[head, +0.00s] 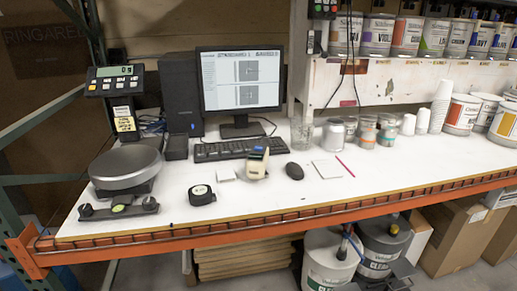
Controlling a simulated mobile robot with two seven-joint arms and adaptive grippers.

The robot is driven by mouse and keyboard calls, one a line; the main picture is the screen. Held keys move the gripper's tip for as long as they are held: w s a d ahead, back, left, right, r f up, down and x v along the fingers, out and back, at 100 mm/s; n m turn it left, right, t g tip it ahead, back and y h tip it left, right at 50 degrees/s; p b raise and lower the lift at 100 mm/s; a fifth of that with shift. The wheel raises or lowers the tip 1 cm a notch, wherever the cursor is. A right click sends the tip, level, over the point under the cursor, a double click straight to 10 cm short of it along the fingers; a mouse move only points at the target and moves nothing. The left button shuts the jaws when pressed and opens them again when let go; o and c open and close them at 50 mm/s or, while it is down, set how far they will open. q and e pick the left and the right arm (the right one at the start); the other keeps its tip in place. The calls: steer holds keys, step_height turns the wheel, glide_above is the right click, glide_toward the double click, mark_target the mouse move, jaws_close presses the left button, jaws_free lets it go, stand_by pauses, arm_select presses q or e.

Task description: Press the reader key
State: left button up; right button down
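A small beige handheld device with a dark blue top (257,163), which looks like the reader, rests on the white bench in front of the keyboard. Its key is too small to make out. Neither of my grippers shows in the head view.
The white bench (340,205) has free room along its front. Near the device are a black keyboard (234,149), a dark mouse (294,171), a white square piece (226,174), a black tape measure (201,195) and a notepad (327,169). A scale (126,168) stands left; cups and cans stand right.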

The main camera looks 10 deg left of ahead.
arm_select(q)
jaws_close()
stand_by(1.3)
